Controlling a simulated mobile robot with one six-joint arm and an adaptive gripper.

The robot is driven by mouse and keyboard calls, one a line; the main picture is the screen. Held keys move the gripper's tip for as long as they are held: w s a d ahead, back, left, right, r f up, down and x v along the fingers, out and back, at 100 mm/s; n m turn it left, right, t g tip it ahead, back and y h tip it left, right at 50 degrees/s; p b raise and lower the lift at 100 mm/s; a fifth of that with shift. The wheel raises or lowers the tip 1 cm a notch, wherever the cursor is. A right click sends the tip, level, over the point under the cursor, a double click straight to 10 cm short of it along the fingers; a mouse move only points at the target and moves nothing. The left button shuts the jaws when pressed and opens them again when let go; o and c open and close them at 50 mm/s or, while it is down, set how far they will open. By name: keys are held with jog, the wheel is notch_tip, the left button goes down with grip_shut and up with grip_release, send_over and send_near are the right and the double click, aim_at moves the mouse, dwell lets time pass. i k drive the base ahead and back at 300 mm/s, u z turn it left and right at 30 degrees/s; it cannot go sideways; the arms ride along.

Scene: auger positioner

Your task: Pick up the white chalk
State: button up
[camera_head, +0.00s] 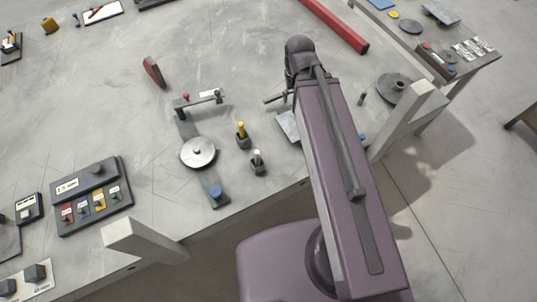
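A white piece, which looks like the white chalk (257,155), stands upright in a small dark round holder (259,169) near the front edge of the table. A yellow piece (241,128) stands in a similar dark holder (243,142) just behind it and to the left. My purple arm reaches up the picture to the right of both holders, apart from them in the picture. My gripper cannot be made out clearly. A thin dark rod (277,98) sticks out left from beside the arm, and I cannot tell whether it is part of my gripper.
A metal fixture with a round disc (198,152) and a blue knob (216,192) stands left of the holders. A dark control box (92,207) is further left. A red bar (335,24) lies at the back. The table's middle is mostly clear.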

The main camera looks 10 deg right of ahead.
aim_at(257, 153)
jog(key=z, duration=0.75)
jog(key=k, duration=1.15)
jog(key=u, duration=0.75)
